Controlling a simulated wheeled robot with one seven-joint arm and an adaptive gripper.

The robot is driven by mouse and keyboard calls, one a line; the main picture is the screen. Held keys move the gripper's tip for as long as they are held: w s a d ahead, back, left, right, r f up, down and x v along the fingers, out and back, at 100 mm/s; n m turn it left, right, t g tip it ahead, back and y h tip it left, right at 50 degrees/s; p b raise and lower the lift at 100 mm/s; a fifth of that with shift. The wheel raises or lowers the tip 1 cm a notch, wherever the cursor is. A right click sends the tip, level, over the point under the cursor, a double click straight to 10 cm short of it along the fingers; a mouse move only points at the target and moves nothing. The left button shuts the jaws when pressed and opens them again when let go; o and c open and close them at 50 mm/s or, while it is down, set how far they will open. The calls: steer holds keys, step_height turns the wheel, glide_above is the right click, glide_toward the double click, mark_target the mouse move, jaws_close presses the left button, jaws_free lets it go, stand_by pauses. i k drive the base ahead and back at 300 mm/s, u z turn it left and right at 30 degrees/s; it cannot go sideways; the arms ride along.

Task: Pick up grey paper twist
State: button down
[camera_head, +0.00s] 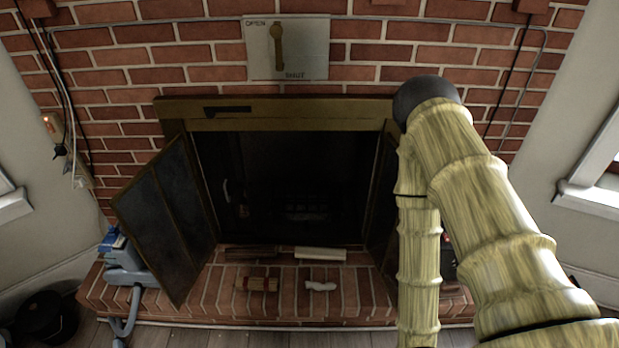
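A small pale grey-white twisted piece, which looks like the grey paper twist (320,286), lies on the brick hearth (345,308) in front of the firebox opening. It lies apart from the things around it. My arm comes in from the lower right, bends at a dark joint near the top, and runs down past the bottom edge to the right of the twist. My gripper is outside the picture, so its opening and anything in it cannot be seen.
A pale bar (320,253) and a dark brown bar (250,252) lie behind. The open left fireplace door (165,220) juts over the hearth. A grey-blue object (128,275) and black bucket (45,318) stand at left.

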mark_target(317, 286)
steer(key=k, duration=1.3)
steer(key=u, duration=0.7)
steer(key=i, duration=1.35)
steer(key=z, duration=0.5)
steer(key=i, duration=0.55)
steer(key=z, duration=0.4)
